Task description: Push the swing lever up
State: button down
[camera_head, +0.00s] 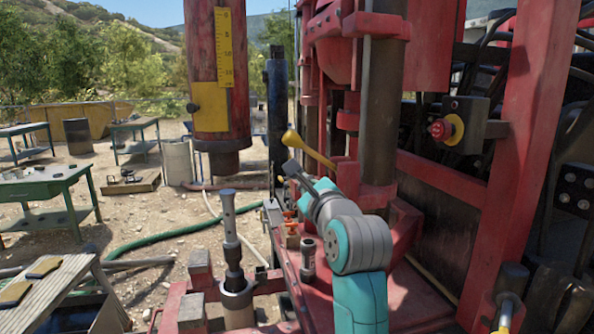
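A yellow lever (314,153) with a rounded knob at its upper left end slants down to the right toward the red rig frame. No label shows to confirm that it is the swing lever. My gripper (287,173) is dark and small in view, at the end of my teal and grey arm. It points left and sits just below the lever's knob end, apparently apart from it. I cannot tell whether its fingers are open or shut. Small orange-handled levers (291,222) stand on the rig below my gripper.
A red column with a yellow scale (225,48) hangs left of my gripper, above an upright grey rod (230,225). A red emergency button (440,129) is on the right frame. Green work tables (45,188) stand at left on gravel. The rig crowds my arm on the right.

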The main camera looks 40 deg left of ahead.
jog(key=v, duration=0.6)
jog(key=shift+s+f, duration=0.15)
jog(key=shift+s, duration=0.1)
jog(key=shift+d, duration=0.25)
